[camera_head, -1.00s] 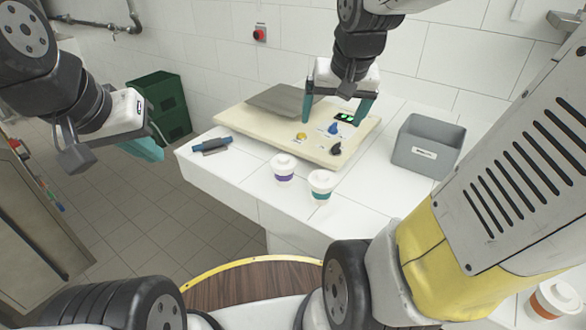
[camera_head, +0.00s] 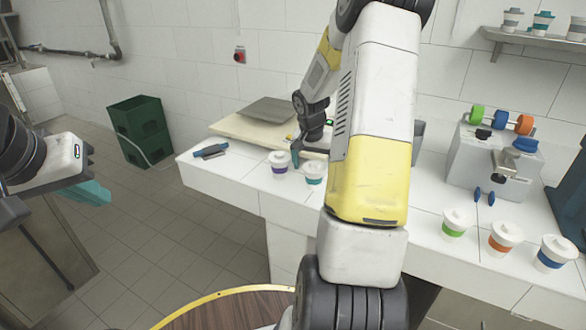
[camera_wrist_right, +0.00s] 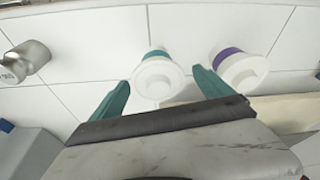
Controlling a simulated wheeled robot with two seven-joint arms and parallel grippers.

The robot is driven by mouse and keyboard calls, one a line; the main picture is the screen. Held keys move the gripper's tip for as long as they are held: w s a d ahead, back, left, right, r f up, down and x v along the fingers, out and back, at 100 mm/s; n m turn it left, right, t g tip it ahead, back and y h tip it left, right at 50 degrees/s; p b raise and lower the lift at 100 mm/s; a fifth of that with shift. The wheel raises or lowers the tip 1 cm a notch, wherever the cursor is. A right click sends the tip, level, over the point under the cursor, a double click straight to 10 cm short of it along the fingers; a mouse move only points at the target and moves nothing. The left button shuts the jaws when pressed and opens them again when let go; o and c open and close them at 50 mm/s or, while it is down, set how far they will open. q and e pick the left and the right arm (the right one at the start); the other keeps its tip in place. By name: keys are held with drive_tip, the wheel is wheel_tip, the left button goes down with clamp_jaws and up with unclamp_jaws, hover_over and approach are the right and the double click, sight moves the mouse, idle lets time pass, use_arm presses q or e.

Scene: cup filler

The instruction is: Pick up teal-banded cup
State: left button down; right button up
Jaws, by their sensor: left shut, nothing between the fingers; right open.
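The teal-banded cup (camera_head: 314,175), white with a pale lid, stands upright near the counter's front edge, just right of a purple-banded cup (camera_head: 279,164). In the right wrist view, the teal-banded cup (camera_wrist_right: 157,78) appears between the two open teal fingers of my right gripper (camera_wrist_right: 161,82), nearer the left finger; I see no contact. In the head view, one finger of my right gripper (camera_head: 296,156) shows behind and between the two cups; my arm hides much of the rest. My left gripper (camera_head: 92,192) is shut and empty, away from the counter at left.
The purple-banded cup (camera_wrist_right: 238,68) is close outside the right finger. A blue-handled tool (camera_head: 210,151) lies left. Green (camera_head: 453,226), orange (camera_head: 503,240) and blue-banded (camera_head: 555,255) cups stand right, before a grey machine (camera_head: 500,165). Another teal-banded cup (camera_head: 543,22) sits on the shelf.

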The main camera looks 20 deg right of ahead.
sight(313, 183)
drive_tip(key=x, duration=0.5)
drive_tip(key=shift+d+f, duration=0.2)
drive_tip(key=shift+f, duration=0.1)
drive_tip(key=c, duration=1.5)
